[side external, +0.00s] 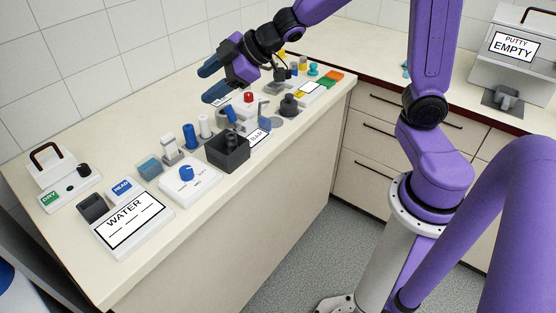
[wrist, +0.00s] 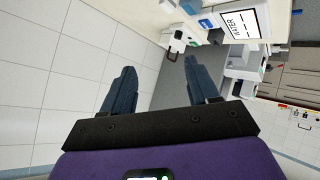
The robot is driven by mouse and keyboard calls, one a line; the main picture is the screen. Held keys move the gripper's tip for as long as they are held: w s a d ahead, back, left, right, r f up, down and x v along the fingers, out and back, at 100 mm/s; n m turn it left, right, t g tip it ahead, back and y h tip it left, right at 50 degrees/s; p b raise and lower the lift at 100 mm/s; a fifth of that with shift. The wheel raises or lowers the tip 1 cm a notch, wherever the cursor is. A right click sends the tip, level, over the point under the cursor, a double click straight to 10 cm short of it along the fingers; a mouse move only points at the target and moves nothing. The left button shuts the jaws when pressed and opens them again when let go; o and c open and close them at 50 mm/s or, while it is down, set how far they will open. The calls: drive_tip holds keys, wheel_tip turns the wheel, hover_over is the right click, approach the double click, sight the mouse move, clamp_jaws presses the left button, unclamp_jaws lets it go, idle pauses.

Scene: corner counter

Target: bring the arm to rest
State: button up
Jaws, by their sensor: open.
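My gripper (side external: 209,83) is raised above the back part of the counter (side external: 285,155) in the side view, with its blue fingers pointing left. In the wrist view my gripper (wrist: 155,88) shows two dark blue fingers spread apart, with nothing between them. It is open and empty. My purple arm reaches across the top of the side view to it. The gripper appears clear of the objects below it, though the exact height is hard to tell.
A WATER sign (side external: 126,222), a dial box (side external: 187,181), a dark bin (side external: 228,151), a red button (side external: 249,97) and several small items line the counter. A grey PUTTY box (side external: 515,62) stands on the right-hand counter.

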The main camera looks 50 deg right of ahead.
drive_tip(key=s+d+f+g+h, duration=0.1)
drive_tip(key=s+d+f+g, duration=0.1)
drive_tip(key=s, duration=0.8)
drive_tip(key=s+d+f+g+h, duration=0.2)
drive_tip(key=s+g, duration=0.2)
drive_tip(key=s, duration=0.6)
drive_tip(key=s+d+f+g+h, duration=0.2)
drive_tip(key=s, duration=0.8)
drive_tip(key=shift+s+f+g, duration=0.25)
drive_tip(key=shift+f+g, duration=0.05)
drive_tip(key=shift+g, duration=0.1)
